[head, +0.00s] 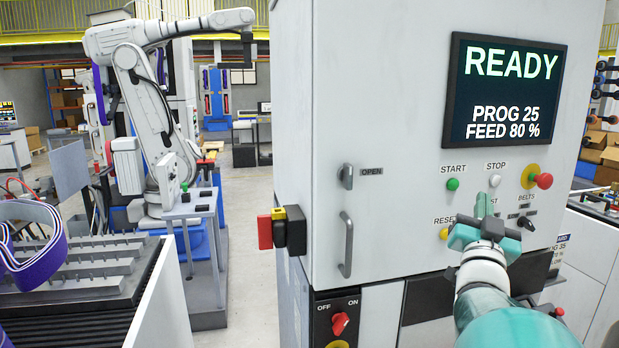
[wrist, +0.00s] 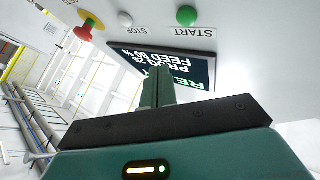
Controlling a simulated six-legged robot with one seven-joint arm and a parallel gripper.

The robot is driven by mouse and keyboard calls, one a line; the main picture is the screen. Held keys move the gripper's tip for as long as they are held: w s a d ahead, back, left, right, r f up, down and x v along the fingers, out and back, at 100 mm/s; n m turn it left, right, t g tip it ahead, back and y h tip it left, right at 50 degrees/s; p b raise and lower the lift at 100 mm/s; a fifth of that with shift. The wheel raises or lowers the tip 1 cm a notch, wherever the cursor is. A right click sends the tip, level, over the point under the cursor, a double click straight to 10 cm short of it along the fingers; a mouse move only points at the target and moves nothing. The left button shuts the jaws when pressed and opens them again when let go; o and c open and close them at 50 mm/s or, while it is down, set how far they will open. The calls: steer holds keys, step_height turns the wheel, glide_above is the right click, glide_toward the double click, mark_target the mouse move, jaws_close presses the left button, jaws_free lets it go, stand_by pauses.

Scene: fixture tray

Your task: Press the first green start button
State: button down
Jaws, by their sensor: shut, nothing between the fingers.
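The green START button (head: 453,184) is on the white machine panel, under its START label and left of the white STOP button (head: 495,181). In the wrist view the green START button (wrist: 187,16) is at the top, with its label upside down. My gripper (head: 484,203) is in front of the panel, to the right of and a little below the START button in the head view, apart from it. Its fingers are closed together with nothing between them; they also show in the wrist view (wrist: 160,75).
A red emergency knob (head: 544,181) on a yellow base, black switches (head: 526,222) and a yellow RESET button (head: 444,234) are close around my gripper. The screen (head: 505,92) above reads READY. A door handle (head: 346,244) sticks out at the left of the panel.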

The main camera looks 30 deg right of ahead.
steer(key=shift+w+d, duration=0.2)
steer(key=shift+w, duration=0.65)
steer(key=shift+w+d, duration=0.2)
steer(key=shift+w, duration=0.7)
steer(key=shift+w+d, duration=0.2)
steer(key=shift+w, duration=0.65)
steer(key=shift+w, duration=0.15)
steer(key=shift+w+d, duration=0.1)
steer(key=shift+w, duration=0.15)
steer(key=shift+w, duration=0.45)
stand_by(0.5)
steer(key=shift+s, duration=0.85)
steer(key=shift+s, duration=0.1)
steer(key=shift+s+a, duration=0.2)
steer(key=shift+s, duration=0.55)
steer(key=shift+s+a, duration=0.25)
steer(key=shift+s, duration=0.55)
steer(key=shift+s+a, duration=0.2)
steer(key=shift+s, duration=0.55)
